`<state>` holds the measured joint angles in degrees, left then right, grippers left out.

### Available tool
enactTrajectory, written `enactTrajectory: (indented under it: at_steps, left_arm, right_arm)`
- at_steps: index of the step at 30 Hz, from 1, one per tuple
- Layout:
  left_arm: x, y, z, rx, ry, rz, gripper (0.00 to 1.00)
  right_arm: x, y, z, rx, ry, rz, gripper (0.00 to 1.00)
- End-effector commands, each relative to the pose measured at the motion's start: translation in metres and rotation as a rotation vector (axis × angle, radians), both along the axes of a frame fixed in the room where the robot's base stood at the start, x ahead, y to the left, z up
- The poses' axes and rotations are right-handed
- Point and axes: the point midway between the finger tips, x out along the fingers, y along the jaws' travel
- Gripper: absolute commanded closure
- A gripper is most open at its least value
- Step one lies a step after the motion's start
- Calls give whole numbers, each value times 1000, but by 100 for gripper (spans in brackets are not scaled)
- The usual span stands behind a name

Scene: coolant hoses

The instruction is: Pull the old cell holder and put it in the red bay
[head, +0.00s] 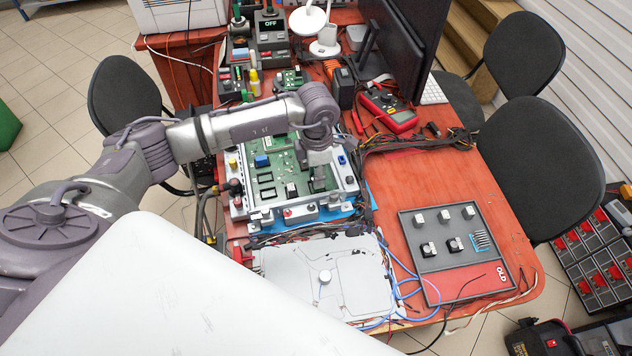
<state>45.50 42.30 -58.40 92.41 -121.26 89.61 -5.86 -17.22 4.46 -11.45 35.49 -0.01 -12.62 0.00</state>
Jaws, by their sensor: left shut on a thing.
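A green circuit board (264,183) sits in a light metal frame on the table. My left gripper (318,172) points down over the right part of this board and is shut on the old cell holder, which is small and mostly hidden by the fingers. I cannot tell whether the holder still touches the board. The red bay (462,287), marked OLD, is the front strip of a grey tray (412,227) to the right and looks empty of parts. My right gripper is not in view.
Blue wires (405,290) and dark cables (415,138) run near the board and tray. A red multimeter (388,108) and monitor (402,45) stand behind. Red tabletop (395,190) is clear between.

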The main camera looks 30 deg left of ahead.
Motion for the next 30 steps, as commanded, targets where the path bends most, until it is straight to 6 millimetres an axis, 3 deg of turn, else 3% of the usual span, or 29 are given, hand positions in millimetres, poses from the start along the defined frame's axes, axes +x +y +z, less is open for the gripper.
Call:
enactTrajectory:
  at_steps: [15,25,30]
  left_arm:
    - [0,0,21,1,0,0,100]
    - [0,0,22,1,1,-2,100]
    - [-3,-5,32,-5,-5,-118,100]
  right_arm:
    - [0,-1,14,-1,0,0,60]
    - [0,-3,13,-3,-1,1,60]
    - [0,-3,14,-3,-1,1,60]
